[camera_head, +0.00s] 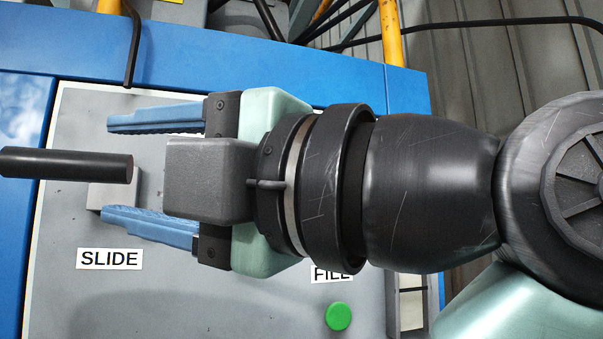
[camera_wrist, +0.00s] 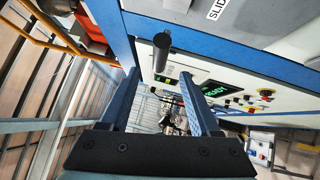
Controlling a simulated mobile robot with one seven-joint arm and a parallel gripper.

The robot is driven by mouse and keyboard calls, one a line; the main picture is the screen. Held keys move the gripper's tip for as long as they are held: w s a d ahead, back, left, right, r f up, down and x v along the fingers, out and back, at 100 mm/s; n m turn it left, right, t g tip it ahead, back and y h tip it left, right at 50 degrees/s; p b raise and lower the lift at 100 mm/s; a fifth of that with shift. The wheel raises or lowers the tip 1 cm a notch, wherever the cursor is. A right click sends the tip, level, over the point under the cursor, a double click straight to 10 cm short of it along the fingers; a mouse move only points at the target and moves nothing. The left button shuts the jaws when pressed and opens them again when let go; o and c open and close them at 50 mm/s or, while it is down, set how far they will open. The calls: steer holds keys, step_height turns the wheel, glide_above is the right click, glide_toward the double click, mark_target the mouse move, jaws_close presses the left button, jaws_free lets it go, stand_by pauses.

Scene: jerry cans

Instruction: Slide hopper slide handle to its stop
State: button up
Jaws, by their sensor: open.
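The slide handle (camera_head: 65,164) is a dark cylindrical bar that enters from the left edge in the head view. A pale grey block (camera_head: 112,195) shows behind its right end, above the SLIDE label (camera_head: 109,259). My gripper (camera_head: 106,170) is open, with one blue finger above and one below the bar's end in the picture. In the wrist view the handle (camera_wrist: 162,52) shows near the fingertips, its end in the gap between them (camera_wrist: 160,76). I see no clear contact, and how deep the bar sits between the fingers is hard to tell.
The grey panel (camera_head: 180,300) has a blue frame (camera_head: 300,60), a green button (camera_head: 338,316) and a partly hidden FILL label (camera_head: 331,275). The wrist view shows a READY display (camera_wrist: 215,88), a red knob (camera_wrist: 267,93) and yellow rails (camera_wrist: 45,40).

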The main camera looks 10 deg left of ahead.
mark_target(81, 163)
steer(key=p+x, duration=0.4)
steer(key=x, duration=0.4)
steer(key=shift+a+r, duration=0.15)
steer(key=shift+r, duration=0.05)
steer(key=shift+w+a+f+p, duration=0.1)
steer(key=shift+w+a+p, duration=0.15)
steer(key=shift+a, duration=0.4)
jaws_close()
stand_by(0.5)
